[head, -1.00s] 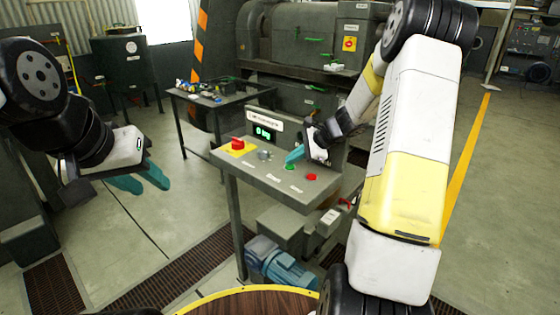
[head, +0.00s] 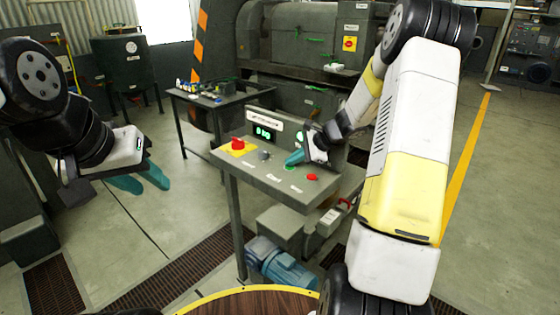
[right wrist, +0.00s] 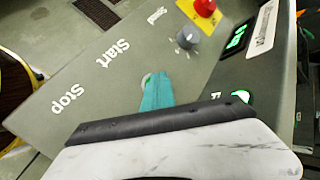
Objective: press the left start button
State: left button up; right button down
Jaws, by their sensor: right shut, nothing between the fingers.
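The grey control panel (head: 255,172) stands in front of me on legs. The green start button (head: 290,168) is on its top, just below my right fingertips. My right gripper (head: 293,158) is shut and empty, its teal fingers pointing down at the button. In the right wrist view the shut fingertips (right wrist: 156,90) cover most of the button beside the "Start" label, leaving a pale rim. I cannot tell if they touch it. My left gripper (head: 142,180) is open and empty, well left of the panel.
A red emergency button (head: 238,144) on a yellow plate, a grey knob (head: 265,155) and a red stop button (head: 312,177) share the panel. The green display (head: 263,132) stands at its back. A table with small parts (head: 222,95) is behind. A blue motor (head: 288,270) sits below.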

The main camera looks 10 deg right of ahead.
aim_at(292, 168)
dwell(0.3)
jog(key=shift+r, duration=0.85)
jog(key=shift+r, duration=2.5)
